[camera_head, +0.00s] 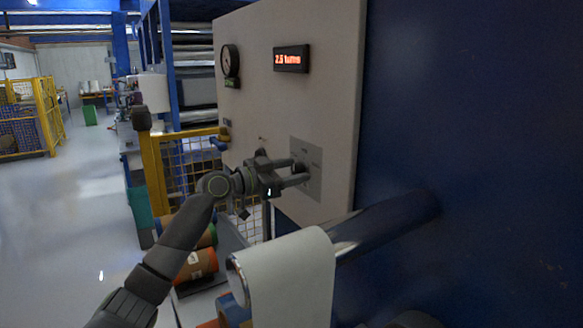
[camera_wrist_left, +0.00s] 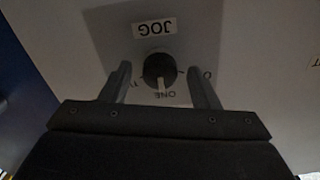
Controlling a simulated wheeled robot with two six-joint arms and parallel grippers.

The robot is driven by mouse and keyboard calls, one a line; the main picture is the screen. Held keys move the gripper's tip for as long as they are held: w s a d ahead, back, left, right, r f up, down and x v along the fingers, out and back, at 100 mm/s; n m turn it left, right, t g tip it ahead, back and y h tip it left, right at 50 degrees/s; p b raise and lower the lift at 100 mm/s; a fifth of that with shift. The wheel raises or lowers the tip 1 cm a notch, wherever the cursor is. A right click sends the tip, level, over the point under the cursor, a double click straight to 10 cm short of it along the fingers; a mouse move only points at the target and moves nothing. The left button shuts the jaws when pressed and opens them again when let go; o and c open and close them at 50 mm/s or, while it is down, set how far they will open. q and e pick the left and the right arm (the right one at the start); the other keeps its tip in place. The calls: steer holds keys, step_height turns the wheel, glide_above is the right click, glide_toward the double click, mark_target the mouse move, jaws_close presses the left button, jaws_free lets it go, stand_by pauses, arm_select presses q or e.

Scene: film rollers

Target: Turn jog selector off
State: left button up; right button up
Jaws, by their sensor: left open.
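The jog selector is a round dark knob (camera_wrist_left: 158,70) with a white pointer line, on a grey plate (camera_head: 313,187) on the pale panel. In the left wrist view the picture is upside down; a JOG label (camera_wrist_left: 155,29) lies beside the knob, and the pointer is at the ONE mark (camera_wrist_left: 166,94). Other marks sit to either side, partly hidden by the fingers. My left gripper (camera_head: 303,173) is open at the plate, its fingers on either side of the knob with gaps showing. In the head view the fingers largely hide the knob. My right gripper is not in view.
The pale panel (camera_head: 260,110) also carries a round gauge (camera_head: 230,61) and a red display (camera_head: 291,59) reading 2.5 turns. A white roll (camera_head: 285,280) on a metal shaft (camera_head: 385,226) lies below. A yellow fence (camera_head: 180,160) stands behind my left arm. A blue wall fills the right.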

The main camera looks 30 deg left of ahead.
arm_select(q)
steer(key=c, duration=1)
steer(key=shift+o, duration=0.2)
steer(key=n, duration=0.2)
steer(key=shift+n, duration=0.4)
steer(key=n+p, duration=0.1)
steer(key=n, duration=0.1)
steer(key=shift+r+n, duration=0.1)
steer(key=shift+n, duration=0.2)
steer(key=n+p, duration=0.2)
steer(key=n, duration=0.2)
steer(key=shift+w, duration=0.1)
steer(key=shift+a+n+p, duration=0.1)
steer(key=shift+n+p, duration=0.4)
steer(key=shift+n, duration=0.7)
